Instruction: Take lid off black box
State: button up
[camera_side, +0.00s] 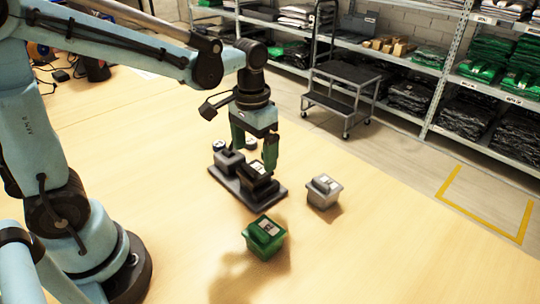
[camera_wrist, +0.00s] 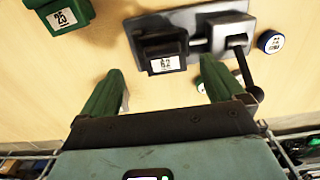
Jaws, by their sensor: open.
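The black box (camera_side: 256,184) sits on a dark base plate (camera_side: 277,198) on the table, with a pale label on top. In the wrist view the black box (camera_wrist: 162,46) carries a label reading 62 and sits on the plate (camera_wrist: 190,20). I cannot make out a seam between lid and body. My gripper (camera_side: 255,158) points down with green fingers spread, just above and at the black box.
A grey block (camera_side: 228,161) shares the plate, left of the black box. A green box (camera_side: 264,240) stands in front and a grey box (camera_side: 323,191) to the right, both apart from the plate. A round disc (camera_wrist: 271,41) lies beside the plate. The right table side is clear.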

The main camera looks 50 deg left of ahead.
aim_at(253, 163)
jog(key=shift+a+f, duration=0.15)
jog(key=shift+f, duration=1.05)
jog(key=shift+a+f, duration=0.1)
jog(key=shift+f, duration=1.05)
jog(key=c, duration=1.1)
jog(key=shift+r, duration=0.1)
